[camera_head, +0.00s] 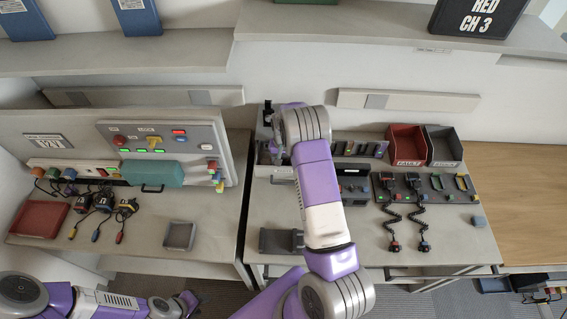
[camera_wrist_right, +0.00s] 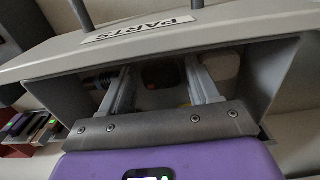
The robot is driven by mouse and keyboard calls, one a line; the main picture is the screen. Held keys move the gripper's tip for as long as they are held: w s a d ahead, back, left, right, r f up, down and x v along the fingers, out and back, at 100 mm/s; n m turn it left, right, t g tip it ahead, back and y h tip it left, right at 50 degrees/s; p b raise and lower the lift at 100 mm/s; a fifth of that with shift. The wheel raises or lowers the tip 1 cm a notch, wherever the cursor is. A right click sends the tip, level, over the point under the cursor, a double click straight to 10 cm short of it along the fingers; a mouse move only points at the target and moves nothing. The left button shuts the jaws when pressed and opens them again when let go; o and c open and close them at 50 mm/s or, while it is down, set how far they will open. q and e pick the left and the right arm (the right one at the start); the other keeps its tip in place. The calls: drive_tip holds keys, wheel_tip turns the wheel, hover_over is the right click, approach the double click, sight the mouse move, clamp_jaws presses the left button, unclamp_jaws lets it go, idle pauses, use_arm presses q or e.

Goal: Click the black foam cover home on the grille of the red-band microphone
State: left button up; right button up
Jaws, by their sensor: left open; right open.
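My right gripper (camera_wrist_right: 158,70) is open inside a grey compartment labelled PARTS (camera_wrist_right: 130,38). A dark rounded object (camera_wrist_right: 160,76) lies between and beyond its fingers; I cannot tell whether it is the black foam cover. In the head view my right arm reaches to the back of the right bench and hides most of its gripper. No red band is clearly readable. My left gripper (camera_head: 188,302) is open, low at the bottom left, apart from everything.
A pale object (camera_wrist_right: 224,66) and a dark ridged one (camera_wrist_right: 104,80) lie beside the fingers in the compartment. Compartment walls enclose the gripper closely. Red (camera_head: 405,146) and grey bins (camera_head: 443,146) stand at the back right. A dark tray (camera_head: 281,242) lies at the bench front.

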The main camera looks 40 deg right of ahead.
drive_tip(key=c, duration=0.8)
drive_tip(key=shift+r, duration=0.1)
